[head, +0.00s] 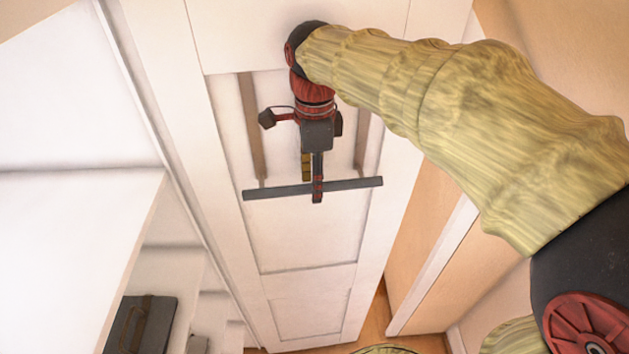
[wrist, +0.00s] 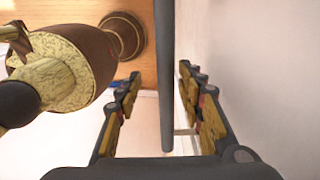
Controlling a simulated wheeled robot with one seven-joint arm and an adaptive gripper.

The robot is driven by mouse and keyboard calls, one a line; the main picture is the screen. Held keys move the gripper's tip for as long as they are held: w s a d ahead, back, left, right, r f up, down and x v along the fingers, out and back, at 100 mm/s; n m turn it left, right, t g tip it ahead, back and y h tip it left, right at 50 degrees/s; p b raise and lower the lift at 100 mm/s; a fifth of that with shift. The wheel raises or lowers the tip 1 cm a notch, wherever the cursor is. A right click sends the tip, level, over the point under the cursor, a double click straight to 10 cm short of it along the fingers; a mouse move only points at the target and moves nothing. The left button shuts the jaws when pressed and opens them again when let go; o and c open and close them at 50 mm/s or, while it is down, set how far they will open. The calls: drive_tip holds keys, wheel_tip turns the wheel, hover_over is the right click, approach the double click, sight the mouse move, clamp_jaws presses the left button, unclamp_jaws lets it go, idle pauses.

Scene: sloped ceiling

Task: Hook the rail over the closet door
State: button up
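The closet door (head: 305,238) is a tall white panelled door in the head view. The rail (head: 348,185) is a dark straight bar in front of its panel. Two brownish upright strips (head: 251,125) rise from near the bar's ends; I cannot tell whether they are hooked on anything. The door's top edge is out of view. My gripper (head: 317,185) points down at the middle of the bar. In the wrist view, the rail (wrist: 165,60) runs between the two fingers of my gripper (wrist: 160,85). The fingers stand apart, with a gap on both sides of the bar.
A white surface (head: 70,240) lies left of the door, with a dark case-like object (head: 140,322) low beside it. A tan wall (head: 585,70) is at the right. Wooden floor (head: 378,318) shows at the door's foot.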

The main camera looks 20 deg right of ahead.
wheel_tip(320, 180, up, 12)
drive_tip(key=f, duration=0.1)
drive_tip(key=s+d+f+n+t, duration=0.2)
drive_tip(key=s+f+n+t, duration=0.4)
drive_tip(key=s+f+n, duration=1.2)
drive_tip(key=w+f+n+b, duration=0.2)
drive_tip(key=w+f+b, duration=0.1)
drive_tip(key=f+b, duration=2)
drive_tip(key=b, duration=0.3)
drive_tip(key=shift+w+a, duration=0.15)
drive_tip(key=shift+a, duration=0.05)
idle(0.4)
